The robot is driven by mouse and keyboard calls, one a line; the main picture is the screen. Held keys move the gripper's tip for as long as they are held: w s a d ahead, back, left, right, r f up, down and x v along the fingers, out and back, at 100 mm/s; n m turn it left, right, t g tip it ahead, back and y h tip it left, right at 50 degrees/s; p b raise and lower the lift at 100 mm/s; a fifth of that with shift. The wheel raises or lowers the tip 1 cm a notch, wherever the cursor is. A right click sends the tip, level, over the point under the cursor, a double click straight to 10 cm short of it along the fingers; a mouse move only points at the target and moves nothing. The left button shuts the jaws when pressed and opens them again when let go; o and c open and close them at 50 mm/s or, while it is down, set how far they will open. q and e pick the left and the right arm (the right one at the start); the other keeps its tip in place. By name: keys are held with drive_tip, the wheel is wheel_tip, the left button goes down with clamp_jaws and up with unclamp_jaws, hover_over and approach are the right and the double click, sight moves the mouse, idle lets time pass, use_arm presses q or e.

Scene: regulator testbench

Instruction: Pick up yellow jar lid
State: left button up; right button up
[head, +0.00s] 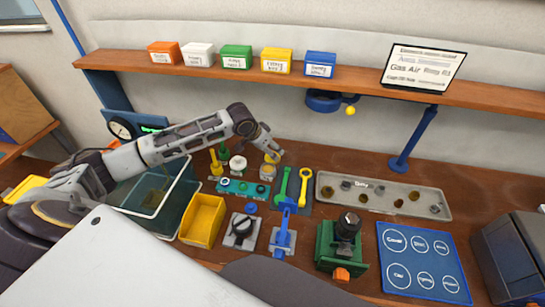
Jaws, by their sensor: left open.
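A small yellow lid (272,157) shows at the fingertips of my left gripper (274,151), just above and behind a small jar (267,172) on the bench. My left arm reaches in from the left, and its gripper is open and points down at the lid. The fingers partly cover the lid, and I cannot tell whether they touch it or whether it rests on the jar. My right gripper is not in view.
A white-topped jar (238,165) and a yellow upright tool (215,163) stand left of the gripper. Green and yellow wrenches (304,187) lie to the right. A yellow bin (203,218) is in front; a grey parts tray (383,198) lies further right. A shelf (330,80) runs above.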

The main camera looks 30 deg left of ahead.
use_arm(q)
drive_tip(key=shift+x, duration=1.85)
drive_tip(key=shift+s+a+f, duration=0.1)
drive_tip(key=shift+a, duration=0.05)
drive_tip(key=c, duration=1.5)
